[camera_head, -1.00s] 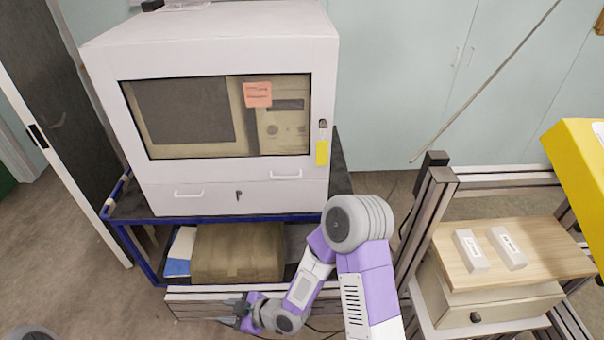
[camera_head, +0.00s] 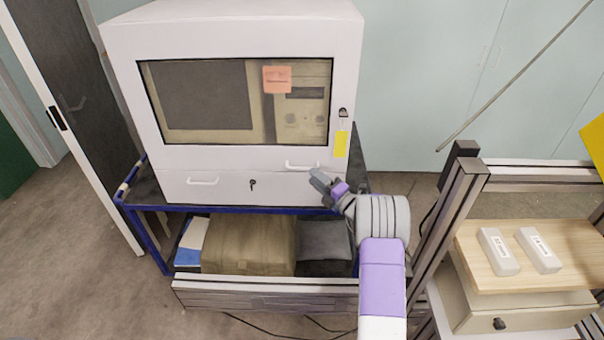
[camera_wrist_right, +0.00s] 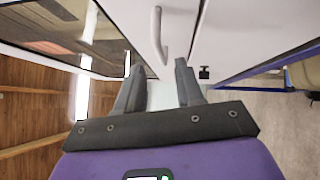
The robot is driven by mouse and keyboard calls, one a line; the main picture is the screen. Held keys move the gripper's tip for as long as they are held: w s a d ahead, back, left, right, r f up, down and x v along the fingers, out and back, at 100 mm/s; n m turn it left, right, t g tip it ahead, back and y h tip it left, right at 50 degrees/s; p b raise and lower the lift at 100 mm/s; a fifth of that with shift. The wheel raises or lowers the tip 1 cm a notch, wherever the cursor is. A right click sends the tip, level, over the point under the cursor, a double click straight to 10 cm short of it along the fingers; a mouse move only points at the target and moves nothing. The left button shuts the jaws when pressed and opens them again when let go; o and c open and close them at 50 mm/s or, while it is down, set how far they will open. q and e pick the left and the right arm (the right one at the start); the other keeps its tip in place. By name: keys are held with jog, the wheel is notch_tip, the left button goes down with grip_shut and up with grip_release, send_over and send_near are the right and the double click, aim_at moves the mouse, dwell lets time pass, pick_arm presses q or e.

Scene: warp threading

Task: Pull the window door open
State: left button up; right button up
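The white cabinet has a window door (camera_head: 232,152) with a dark-edged pane, and it looks closed. A white bar handle (camera_head: 302,165) sits below the pane at right; it shows in the right wrist view (camera_wrist_right: 157,35) too. My right gripper (camera_head: 316,179) is just below and right of that handle. In the right wrist view its two fingers (camera_wrist_right: 158,70) are apart, with the handle lined up between and beyond their tips. I cannot tell whether they touch it. My left gripper is not in view.
A second handle (camera_head: 202,181) and a keyhole (camera_head: 252,184) are on the lower panel. A yellow tag (camera_head: 341,144) hangs from a lock at right. The cabinet stands on a blue-framed cart (camera_head: 150,235). A metal frame (camera_head: 450,215) and wooden-topped drawer unit (camera_head: 480,250) stand at right.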

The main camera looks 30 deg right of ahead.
aim_at(305, 171)
jog(key=x, duration=0.5)
jog(key=shift+w+a, duration=0.1)
jog(key=shift+w, duration=0.05)
grip_shut()
